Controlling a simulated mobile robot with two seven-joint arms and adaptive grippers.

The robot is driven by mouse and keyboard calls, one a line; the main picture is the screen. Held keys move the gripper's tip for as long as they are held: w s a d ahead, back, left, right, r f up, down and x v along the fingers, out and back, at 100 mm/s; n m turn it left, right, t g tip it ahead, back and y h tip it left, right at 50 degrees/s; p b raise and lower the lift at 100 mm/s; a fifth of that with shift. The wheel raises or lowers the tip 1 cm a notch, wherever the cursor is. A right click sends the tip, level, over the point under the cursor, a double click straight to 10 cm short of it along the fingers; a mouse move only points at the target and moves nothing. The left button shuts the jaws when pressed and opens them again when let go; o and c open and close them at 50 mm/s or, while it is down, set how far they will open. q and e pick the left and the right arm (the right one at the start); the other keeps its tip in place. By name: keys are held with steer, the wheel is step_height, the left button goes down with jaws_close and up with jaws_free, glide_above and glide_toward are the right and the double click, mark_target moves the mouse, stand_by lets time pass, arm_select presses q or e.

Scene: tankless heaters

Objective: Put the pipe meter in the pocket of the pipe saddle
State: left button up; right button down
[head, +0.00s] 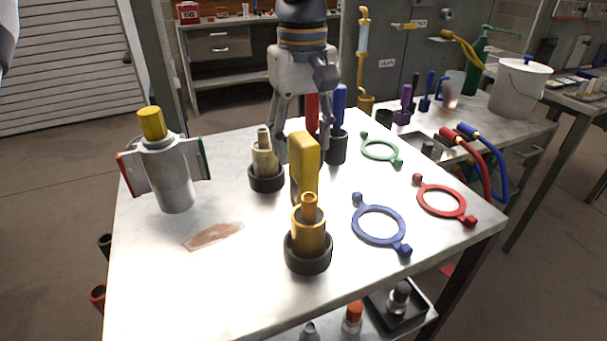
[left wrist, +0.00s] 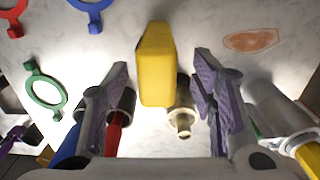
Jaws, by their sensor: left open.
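No piece is labelled, so I cannot tell for sure which is the pipe meter. The grey-white cylinder (head: 174,178) with red-edged and green-edged side plates and a yellow top may be the pipe saddle; it stands upright at the left of the table and shows in the left wrist view (left wrist: 283,110). My left gripper (head: 306,150) points down, open, behind the yellow block. In the left wrist view the block (left wrist: 156,65) appears between the fingers, apart from both. My right gripper is not in view.
A cream fitting (head: 264,157), a red-handled piece (head: 312,112) and a blue-handled piece (head: 340,108) stand close to the gripper. Green (head: 381,150), blue (head: 379,226) and red (head: 441,201) rings lie at right. A brown stain (head: 213,236) marks the bare table front left.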

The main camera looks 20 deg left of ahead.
mark_target(304, 177)
arm_select(q)
step_height(304, 177, down, 4)
steer(key=shift+w, duration=0.15)
jaws_close()
